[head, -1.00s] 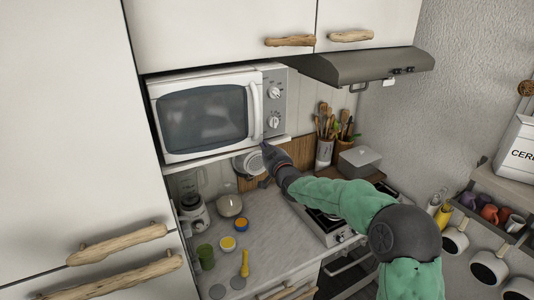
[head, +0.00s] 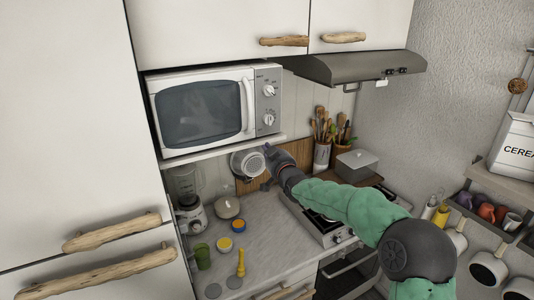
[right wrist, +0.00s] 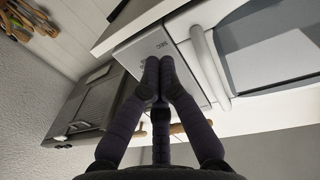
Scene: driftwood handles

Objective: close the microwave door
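The white microwave (head: 269,75) stands on a shelf under the upper cabinets. Its door (head: 202,112), with a dark window and a white vertical handle (head: 249,105), looks flush with the control panel; I cannot tell whether a thin gap is left. The microwave's front also shows in the right wrist view, with the handle (right wrist: 208,62) beside the fingers. My right gripper (head: 268,150) is just below the microwave's lower right corner, apart from the door. In the right wrist view its fingertips (right wrist: 159,62) are together with nothing between them. My left gripper is not in view.
A range hood (head: 350,68) is right of the microwave. Below are a counter (head: 265,235) with a blender (head: 190,212), small jars and a pot, and a stove (head: 320,222). A utensil holder (head: 321,155) stands behind my right arm.

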